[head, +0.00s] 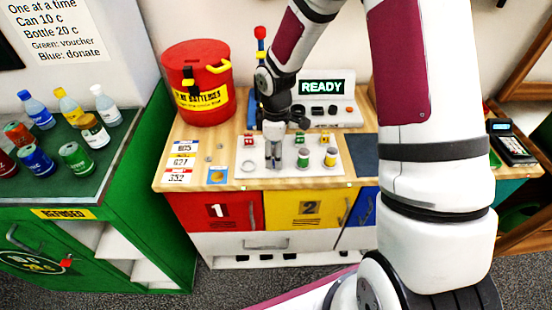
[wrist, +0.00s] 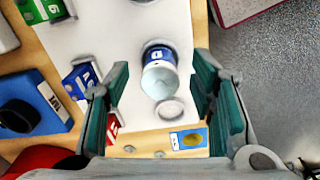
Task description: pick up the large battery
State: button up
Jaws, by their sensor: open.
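In the wrist view a blue cylindrical battery (wrist: 160,57) with a pale round end stands on the white board, between the two fingers of my gripper (wrist: 159,85). The fingers are open, with a visible gap on each side of it. In the head view my gripper (head: 273,160) points down over the left part of the white board (head: 288,169), and the blue battery is hidden behind it.
A red battery bin (head: 200,85) stands at the back left of the wooden counter (head: 222,158). A READY display (head: 322,88) is behind the board. Bottles and cans occupy the green counter (head: 75,190).

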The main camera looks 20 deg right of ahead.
jog(key=shift+f, duration=0.2)
grip_shut()
jog(key=shift+r, duration=0.2)
